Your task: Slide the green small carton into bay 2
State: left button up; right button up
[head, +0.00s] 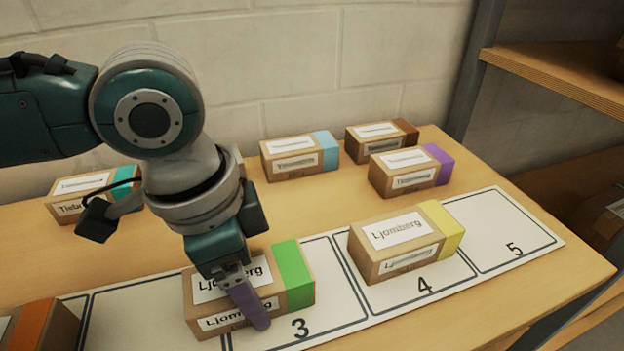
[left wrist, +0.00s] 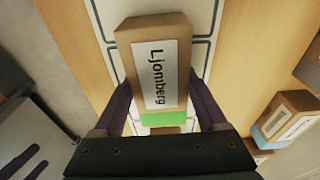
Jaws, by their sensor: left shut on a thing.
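The green small carton (head: 208,292) is a brown box with a green end band and "Ljomberg" labels. It sits over the line between bay 3 and the bay to its left, its green end in bay 3. My left gripper (head: 249,303) is shut on it from above. One purple finger lies on its near side; the other is hidden in the head view. The left wrist view shows the carton (left wrist: 184,65) between both fingers (left wrist: 163,108). Bay 2 (head: 130,308), left of bay 3, has its number hidden or out of frame. My right gripper is not in view.
A yellow-banded carton (head: 385,262) stands in bay 4; bay 5 (head: 500,235) is empty. An orange-banded carton (head: 58,330) is at the lower left. Teal (head: 75,202), blue (head: 290,160), purple (head: 400,180) and brown-banded (head: 375,138) cartons stand behind the bays.

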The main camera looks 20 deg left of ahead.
aim_at(194, 288)
pick_arm(q)
jog(key=shift+s+a+r+p, duration=0.1)
jog(key=shift+s+a+p, duration=0.45)
jog(key=shift+a, duration=0.15)
jog(key=shift+s+a+f+p, duration=0.1)
jog(key=shift+s+a+p, duration=0.35)
jog(key=shift+a, duration=0.3)
jog(key=shift+s+a+r+p, duration=0.1)
jog(key=shift+s+a+p, duration=0.35)
jog(key=shift+a+p, duration=0.2)
jog(key=shift+s+a+p, duration=0.4)
jog(key=shift+s+a, duration=0.15)
jog(key=shift+a, duration=0.25)
jog(key=shift+s+a+p, duration=0.4)
jog(key=shift+s+a, duration=0.1)
jog(key=shift+a, duration=0.3)
jog(key=shift+s+a+p, duration=0.4)
jog(key=shift+s+a, duration=0.15)
jog(key=shift+a, duration=0.25)
jog(key=o, duration=1.4)
notch_tip(194, 288, up, 6)
jog(key=p, duration=0.7)
jog(key=shift+d, duration=0.1)
